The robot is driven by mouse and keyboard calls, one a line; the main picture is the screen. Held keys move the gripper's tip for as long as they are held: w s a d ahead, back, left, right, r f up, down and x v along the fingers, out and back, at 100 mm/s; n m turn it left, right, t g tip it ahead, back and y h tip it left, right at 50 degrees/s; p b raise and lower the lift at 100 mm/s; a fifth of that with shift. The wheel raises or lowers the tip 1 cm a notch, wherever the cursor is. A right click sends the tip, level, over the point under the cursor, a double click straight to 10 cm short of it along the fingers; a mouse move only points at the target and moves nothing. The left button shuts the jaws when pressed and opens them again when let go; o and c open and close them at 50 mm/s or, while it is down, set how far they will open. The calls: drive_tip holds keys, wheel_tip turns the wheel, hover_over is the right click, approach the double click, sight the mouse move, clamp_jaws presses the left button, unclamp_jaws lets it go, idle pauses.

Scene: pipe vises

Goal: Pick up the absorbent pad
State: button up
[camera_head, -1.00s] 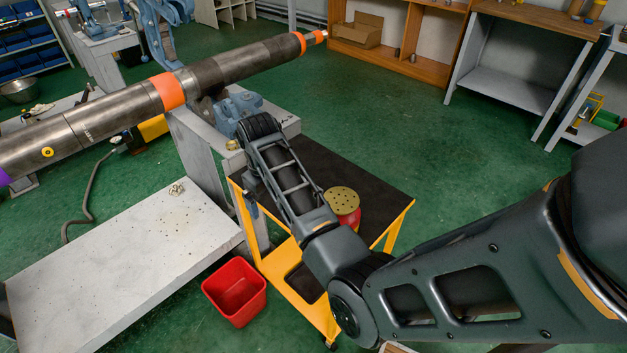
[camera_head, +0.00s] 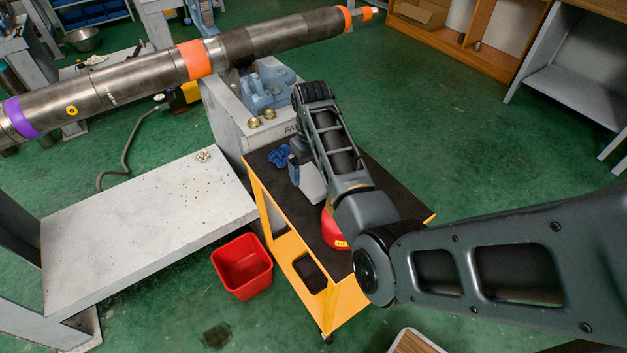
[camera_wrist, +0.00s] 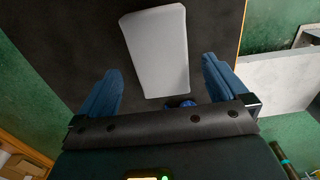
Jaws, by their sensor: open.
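The absorbent pad appears to be the pale grey-white slab on the dark cart top; in the wrist view the pad (camera_wrist: 157,48) lies ahead of my fingers, slightly slanted. In the head view the pad (camera_head: 309,184) shows partly, beside my forearm, which hides the rest. My gripper (camera_wrist: 161,66) is open, its two blue fingers on either side of the pad's near part. Nothing is held between them. I cannot tell how high the fingers are above the pad.
A small blue object (camera_head: 280,157) lies on the yellow cart (camera_head: 283,232) near the pad. A red can (camera_head: 334,229) stands on the cart, partly behind my arm. A red bin (camera_head: 242,266) and a pale bench (camera_head: 150,222) are to the left. A pipe (camera_head: 130,80) spans the upper left.

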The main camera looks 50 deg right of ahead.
sight(312, 178)
drive_tip(key=shift+f, duration=1.9)
drive_tip(key=shift+c, duration=0.4)
drive_tip(key=c, duration=1)
drive_tip(key=shift+r, duration=0.1)
wheel_tip(312, 178, up, 4)
drive_tip(key=shift+d+r, duration=0.1)
drive_tip(key=shift+r, duration=0.05)
drive_tip(key=s+d+r, duration=0.2)
drive_tip(key=d, duration=0.1)
drive_tip(key=s+d+r, duration=0.2)
drive_tip(key=s, duration=0.1)
drive_tip(key=s+d+r, duration=0.2)
drive_tip(key=d, duration=0.1)
drive_tip(key=shift+s+d+r+b, duration=0.2)
drive_tip(key=shift+d+r+b, duration=0.1)
drive_tip(key=shift+d+b, duration=0.05)
